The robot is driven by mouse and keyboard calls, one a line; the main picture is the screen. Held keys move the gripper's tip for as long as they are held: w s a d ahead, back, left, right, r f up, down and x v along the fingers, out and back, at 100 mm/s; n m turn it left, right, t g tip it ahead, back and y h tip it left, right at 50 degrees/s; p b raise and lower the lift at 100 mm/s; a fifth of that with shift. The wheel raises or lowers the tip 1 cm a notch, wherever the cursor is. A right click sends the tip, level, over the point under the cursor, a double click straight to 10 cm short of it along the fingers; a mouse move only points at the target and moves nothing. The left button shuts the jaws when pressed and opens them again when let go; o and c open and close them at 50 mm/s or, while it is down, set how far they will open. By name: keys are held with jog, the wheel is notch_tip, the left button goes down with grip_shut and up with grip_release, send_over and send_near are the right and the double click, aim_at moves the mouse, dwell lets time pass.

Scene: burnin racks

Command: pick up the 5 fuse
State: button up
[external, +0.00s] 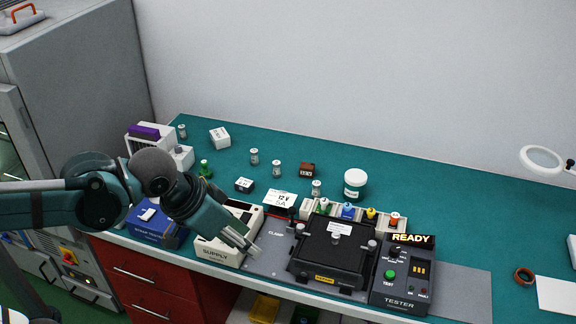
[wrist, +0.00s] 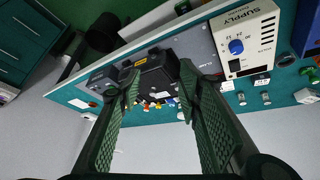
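My gripper (external: 252,249) is above the bench's front, between the supply box and the clamp fixture. In the wrist view my gripper (wrist: 158,72) has its fingers spread, with nothing held between them.
The cream supply box (external: 216,252) and black clamp fixture (external: 330,262) flank my gripper. The tester (external: 402,287) stands right of the fixture. A rack (external: 335,210) with coloured pieces is behind it. A white jar (external: 355,184) stands further back.

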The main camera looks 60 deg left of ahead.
jog(key=w+a+r+n+g+p, duration=0.2)
jog(key=w+a+r+n+p, duration=0.15)
jog(key=w+a, duration=0.6)
jog(key=n+g+p, duration=0.4)
jog(key=n+p, duration=0.4)
jog(key=n, duration=0.2)
send_over(277, 163)
jog(key=shift+h, duration=0.3)
jog(key=f, duration=1.6)
jog(key=shift+d+f, duration=0.2)
jog(key=shift+a+f+n, duration=0.25)
jog(key=shift+a+f, duration=0.05)
jog(key=shift+f, duration=1.3)
